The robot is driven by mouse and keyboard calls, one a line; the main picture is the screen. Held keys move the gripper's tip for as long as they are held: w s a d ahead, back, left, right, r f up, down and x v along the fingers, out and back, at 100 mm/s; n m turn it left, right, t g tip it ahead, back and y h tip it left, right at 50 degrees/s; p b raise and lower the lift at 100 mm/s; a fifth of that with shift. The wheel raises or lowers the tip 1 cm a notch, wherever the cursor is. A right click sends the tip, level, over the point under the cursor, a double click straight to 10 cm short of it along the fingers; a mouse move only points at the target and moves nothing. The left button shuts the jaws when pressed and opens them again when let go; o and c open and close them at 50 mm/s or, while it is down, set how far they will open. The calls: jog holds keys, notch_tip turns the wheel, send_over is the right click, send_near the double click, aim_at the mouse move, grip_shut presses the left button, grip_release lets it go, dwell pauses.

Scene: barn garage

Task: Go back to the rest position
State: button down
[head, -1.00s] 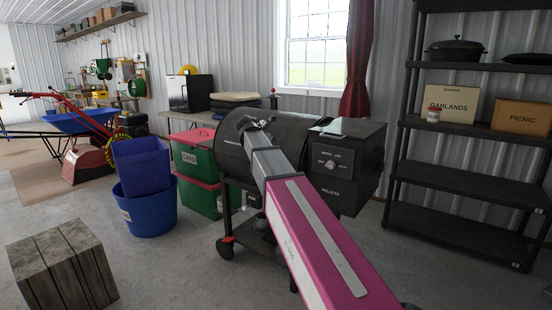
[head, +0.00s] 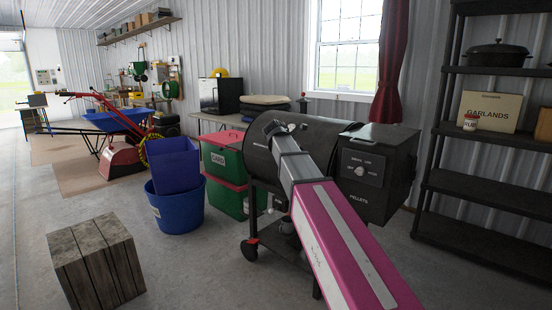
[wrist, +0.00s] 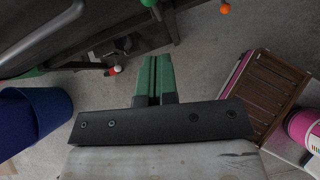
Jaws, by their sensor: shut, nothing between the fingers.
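My gripper (wrist: 153,80) shows in the wrist view with its green fingers together and nothing between them. In the head view my pink and grey arm reaches forward, and its dark end (head: 274,128) is in front of the black pellet grill (head: 330,137). I cannot make out the fingers there. I cannot tell whether the arm touches the grill.
A blue bin (head: 178,212) stands left of the grill, and it also shows in the wrist view (wrist: 32,118). Green bins with red lids (head: 224,160) stand behind it. A wooden block (head: 97,262) is front left. Black shelves (head: 490,195) stand right.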

jog(key=s+d+f+m+g+y, duration=0.1)
jog(key=s+f+m+y, duration=0.1)
jog(key=s+f+m, duration=0.6)
jog(key=s+d+f+m+g+y, duration=0.2)
jog(key=s+f+m, duration=0.6)
jog(key=f, duration=0.9)
jog(key=s+d+f+m+g+y, duration=0.2)
jog(key=s+f+m, duration=0.6)
jog(key=s+f, duration=0.4)
jog(key=shift+s+d+f+m+y, duration=0.15)
jog(key=shift+s+f+m+y, duration=0.2)
jog(key=shift+f+y, duration=0.3)
